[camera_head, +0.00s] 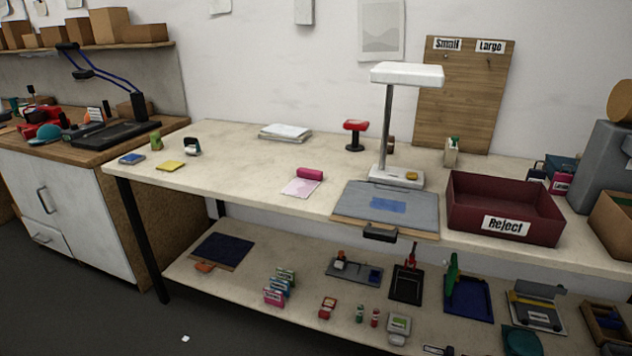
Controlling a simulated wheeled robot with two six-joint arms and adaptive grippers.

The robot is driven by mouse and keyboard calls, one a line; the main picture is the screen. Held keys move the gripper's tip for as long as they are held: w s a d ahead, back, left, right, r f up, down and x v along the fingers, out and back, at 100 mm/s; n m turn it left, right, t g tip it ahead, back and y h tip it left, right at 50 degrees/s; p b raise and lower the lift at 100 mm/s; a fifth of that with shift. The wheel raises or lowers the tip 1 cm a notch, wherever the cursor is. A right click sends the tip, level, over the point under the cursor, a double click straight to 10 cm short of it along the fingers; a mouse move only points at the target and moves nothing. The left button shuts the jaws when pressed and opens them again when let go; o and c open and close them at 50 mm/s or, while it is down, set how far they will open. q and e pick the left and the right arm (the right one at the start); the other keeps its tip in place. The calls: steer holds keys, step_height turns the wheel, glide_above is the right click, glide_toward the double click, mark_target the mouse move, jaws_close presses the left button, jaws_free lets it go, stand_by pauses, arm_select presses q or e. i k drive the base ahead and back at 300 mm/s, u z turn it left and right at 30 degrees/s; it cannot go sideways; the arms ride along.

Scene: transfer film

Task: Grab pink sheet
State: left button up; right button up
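Neither of my grippers is in view.
A grey board (410,211) with a blue patch lies right of the sheet, below a white lamp (407,74). A red Reject bin (506,228) stands farther right. Tabletop left of the sheet is mostly clear.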

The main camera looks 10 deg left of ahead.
mark_target(306, 180)
steer(key=z, duration=0.6)
steer(key=i, duration=1.1)
steer(key=u, duration=0.4)
